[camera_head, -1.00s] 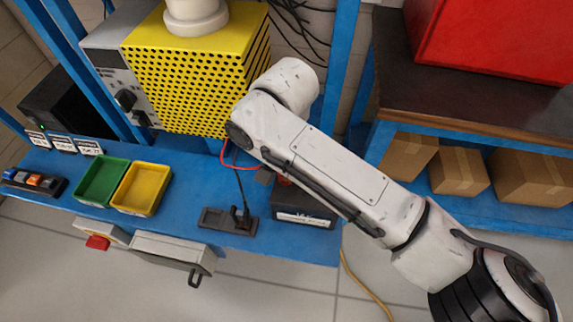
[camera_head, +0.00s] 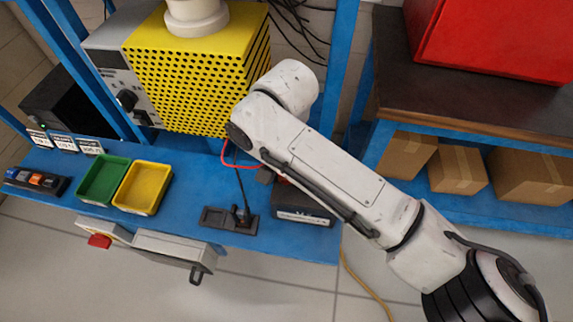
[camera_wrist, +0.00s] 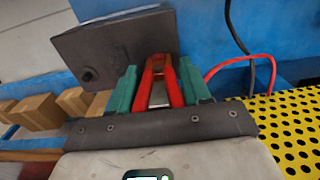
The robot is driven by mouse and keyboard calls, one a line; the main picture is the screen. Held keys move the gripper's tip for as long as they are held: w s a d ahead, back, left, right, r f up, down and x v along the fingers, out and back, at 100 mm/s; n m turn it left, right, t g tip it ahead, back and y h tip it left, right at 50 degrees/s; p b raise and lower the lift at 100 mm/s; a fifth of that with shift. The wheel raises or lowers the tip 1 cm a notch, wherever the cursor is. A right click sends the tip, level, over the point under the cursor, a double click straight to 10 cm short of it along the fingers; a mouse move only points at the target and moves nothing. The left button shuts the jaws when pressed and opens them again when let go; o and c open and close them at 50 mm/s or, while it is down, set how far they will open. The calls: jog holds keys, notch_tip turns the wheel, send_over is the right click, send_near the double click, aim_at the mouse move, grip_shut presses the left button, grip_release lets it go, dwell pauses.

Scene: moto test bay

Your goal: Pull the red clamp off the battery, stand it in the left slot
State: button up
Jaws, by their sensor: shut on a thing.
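The red clamp (camera_wrist: 160,82) stands between the green fingers of my gripper (camera_wrist: 160,88) in the wrist view, and they are shut on it. Its red cable (camera_wrist: 240,60) loops away to the right. The dark battery (camera_wrist: 118,45) is right behind the clamp; I cannot tell whether the clamp's jaws still grip its terminal. In the head view the battery (camera_head: 303,210) sits near the bench's front edge, partly under my arm, which hides my gripper. Left of it lies a dark slotted holder (camera_head: 215,218); a black clamp (camera_head: 241,214) stands in its right part, and its left part looks empty.
A yellow perforated box (camera_head: 195,75) stands behind on the blue bench (camera_head: 185,225). Green (camera_head: 103,180) and yellow (camera_head: 142,188) trays lie left of the holder. A black cable (camera_head: 240,185) rises from the black clamp. A red switch (camera_head: 99,240) hangs at the front edge.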

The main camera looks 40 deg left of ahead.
grip_shut()
jog(key=shift+r, duration=0.15)
jog(key=shift+r+p, duration=2.85)
jog(key=shift+p, duration=0.7)
jog(key=shift+r+p, duration=2.5)
jog(key=shift+p, duration=0.2)
